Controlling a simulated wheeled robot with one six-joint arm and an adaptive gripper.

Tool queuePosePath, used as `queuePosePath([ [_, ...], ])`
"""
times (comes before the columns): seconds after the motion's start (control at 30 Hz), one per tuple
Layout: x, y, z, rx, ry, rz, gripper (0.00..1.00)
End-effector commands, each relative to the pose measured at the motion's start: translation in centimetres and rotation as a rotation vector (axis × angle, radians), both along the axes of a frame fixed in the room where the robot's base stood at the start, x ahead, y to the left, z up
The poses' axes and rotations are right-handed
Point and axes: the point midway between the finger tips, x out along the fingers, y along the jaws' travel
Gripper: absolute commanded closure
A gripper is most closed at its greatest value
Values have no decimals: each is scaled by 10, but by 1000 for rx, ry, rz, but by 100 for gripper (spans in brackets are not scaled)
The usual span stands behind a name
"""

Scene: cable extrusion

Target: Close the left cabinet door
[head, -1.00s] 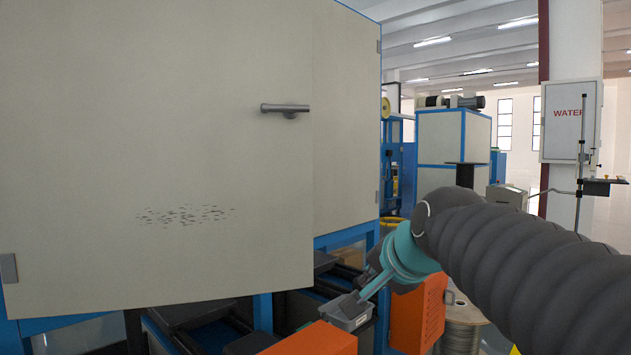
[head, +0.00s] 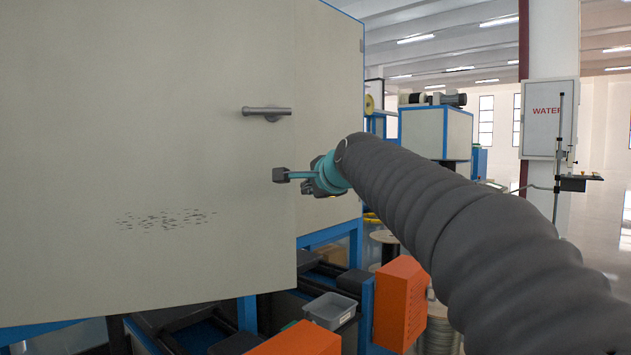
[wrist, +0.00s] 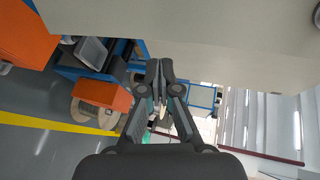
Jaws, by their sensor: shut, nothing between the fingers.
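The left cabinet door (head: 130,150) is a large beige panel filling the left of the head view, with a grey bar handle (head: 266,112) near its right side. Its right lower edge hangs nearer and lower than the beige panel (head: 328,205) to its right, so it appears to stand ajar. My gripper (head: 280,175) is below and slightly right of the handle, near the door's right edge; I cannot tell whether it touches. In the wrist view my gripper (wrist: 160,68) is shut and empty, with a beige surface (wrist: 220,35) across the top.
An orange box (head: 400,302) and a grey bin (head: 331,310) sit below the cabinet, near its blue frame. A wooden spool (wrist: 101,92) and a yellow floor line (wrist: 50,124) show in the wrist view. A white WATER box (head: 548,118) hangs on the right.

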Motion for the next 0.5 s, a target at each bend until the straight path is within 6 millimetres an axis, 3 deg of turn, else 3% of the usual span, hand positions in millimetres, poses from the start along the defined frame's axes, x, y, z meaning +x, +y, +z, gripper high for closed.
queuePosePath([
  [0.2,35,12,-6,-2,0,2,100],
  [0.5,58,19,-6,-1,0,0,100],
])
